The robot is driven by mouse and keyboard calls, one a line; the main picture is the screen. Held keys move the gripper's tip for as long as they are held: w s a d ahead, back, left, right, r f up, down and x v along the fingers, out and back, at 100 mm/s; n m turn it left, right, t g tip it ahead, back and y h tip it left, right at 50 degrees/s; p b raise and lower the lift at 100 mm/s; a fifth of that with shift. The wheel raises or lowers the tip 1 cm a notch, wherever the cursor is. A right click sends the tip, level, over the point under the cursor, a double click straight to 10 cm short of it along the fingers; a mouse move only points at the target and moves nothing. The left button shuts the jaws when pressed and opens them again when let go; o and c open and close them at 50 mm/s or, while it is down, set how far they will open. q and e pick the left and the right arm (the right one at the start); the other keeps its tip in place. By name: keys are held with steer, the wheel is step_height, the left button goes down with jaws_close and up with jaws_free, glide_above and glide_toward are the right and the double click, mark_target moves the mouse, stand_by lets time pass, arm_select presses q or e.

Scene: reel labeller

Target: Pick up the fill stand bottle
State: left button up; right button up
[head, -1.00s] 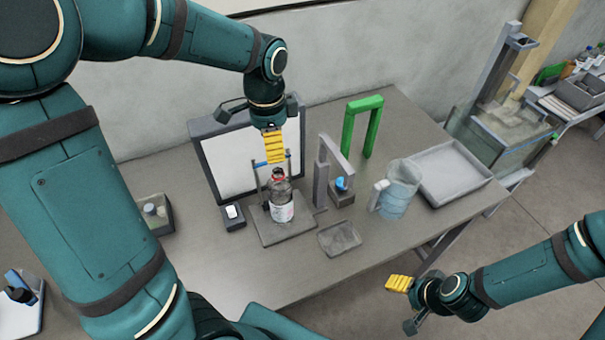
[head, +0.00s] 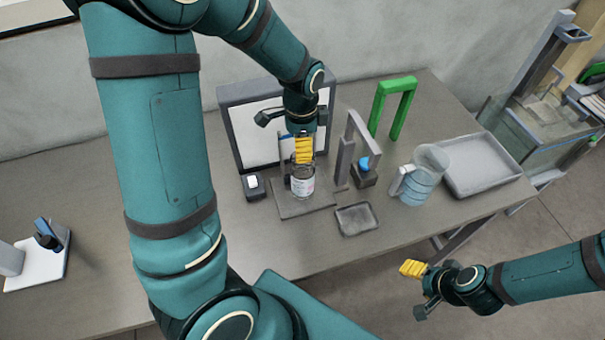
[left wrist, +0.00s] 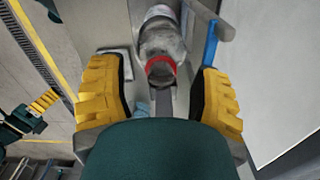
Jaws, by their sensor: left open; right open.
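The fill stand bottle (head: 303,184) is clear with a white label and stands upright on the grey base plate of the fill stand (head: 288,206). In the left wrist view the bottle (left wrist: 162,42) shows its red neck ring (left wrist: 161,64) between and beyond the yellow fingers. My left gripper (head: 303,152) is open, directly above the bottle, and hides its top in the head view. It also shows in the left wrist view (left wrist: 160,95), with nothing between its pads. My right gripper (head: 416,270) is open and empty, off the table's front edge.
A white-faced panel (head: 252,139) stands close behind the bottle. A grey post with an arm (head: 345,162), a green arch (head: 393,103), a pitcher (head: 420,180) and a grey tray (head: 478,166) stand to the right. A small dish (head: 356,219) lies in front.

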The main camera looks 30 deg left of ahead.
mark_target(303, 171)
arm_select(q)
steer(key=shift+w+f, duration=0.1)
steer(key=shift+f, duration=1.25)
steer(key=c, duration=1.1)
